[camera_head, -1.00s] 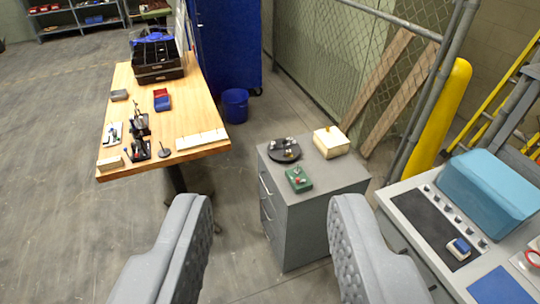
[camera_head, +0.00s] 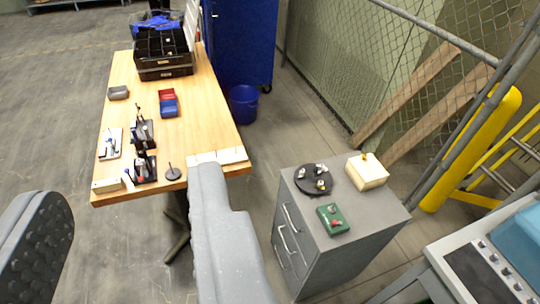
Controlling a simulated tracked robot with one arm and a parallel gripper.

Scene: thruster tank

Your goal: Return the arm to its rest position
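My gripper (camera_head: 135,235) shows as two grey padded fingers at the bottom of the view. The fingers stand wide apart, with only floor and a bit of the table between them. The gripper is open and empty. The right finger covers part of the wooden table's front right corner in the picture; I cannot tell how close it is. The rest of my arm is not in view.
A wooden table (camera_head: 208,112) holds black crates (camera_head: 163,72), red and blue bins (camera_head: 168,105) and small tools. A grey drawer cabinet (camera_head: 335,262) bears a black disc (camera_head: 300,181), a green box (camera_head: 332,219) and a cream box (camera_head: 367,171). A blue bucket (camera_head: 243,103) stands behind. Open floor lies left.

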